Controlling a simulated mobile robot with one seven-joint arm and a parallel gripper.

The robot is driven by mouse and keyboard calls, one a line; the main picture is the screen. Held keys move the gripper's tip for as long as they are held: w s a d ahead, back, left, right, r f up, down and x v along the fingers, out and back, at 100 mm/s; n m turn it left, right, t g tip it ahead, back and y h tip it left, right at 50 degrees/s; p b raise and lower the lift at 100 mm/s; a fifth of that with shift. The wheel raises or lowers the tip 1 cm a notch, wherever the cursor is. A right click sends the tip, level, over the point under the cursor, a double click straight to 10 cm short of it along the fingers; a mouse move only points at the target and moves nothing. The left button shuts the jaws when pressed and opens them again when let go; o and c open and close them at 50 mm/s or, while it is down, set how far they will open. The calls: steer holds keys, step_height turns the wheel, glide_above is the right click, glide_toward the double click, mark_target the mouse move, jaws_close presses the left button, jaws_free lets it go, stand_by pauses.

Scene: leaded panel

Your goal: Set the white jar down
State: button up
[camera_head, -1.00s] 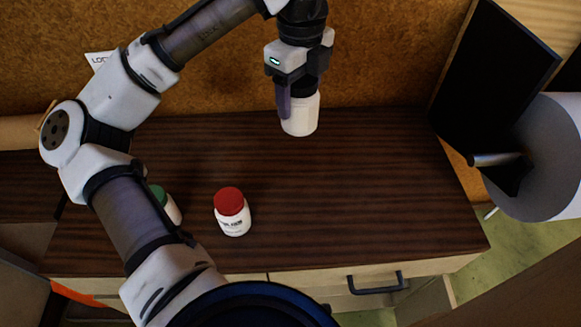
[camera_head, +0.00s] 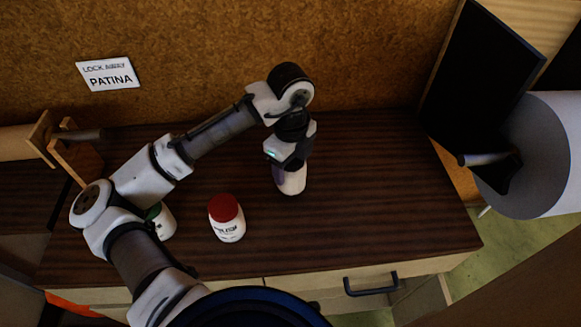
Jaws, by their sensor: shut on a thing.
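The white jar (camera_head: 292,181) is at the middle of the dark wooden counter (camera_head: 385,190), to the right of the red-lidded jar. My gripper (camera_head: 290,165) points down and is shut on the upper part of the white jar, hiding its top. The jar looks close to upright. Its base appears at or just above the counter; I cannot tell whether it touches.
A white jar with a red lid (camera_head: 227,218) stands at the front left. A green-lidded jar (camera_head: 161,220) is partly behind my arm. A sign (camera_head: 108,74) reads "LOCK AWAY PATINA". A drawer handle (camera_head: 371,284) is at the front. The counter's right side is clear.

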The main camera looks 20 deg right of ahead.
steer(key=shift+f, duration=0.9)
steer(key=shift+f, duration=0.2)
steer(key=o, duration=1.2)
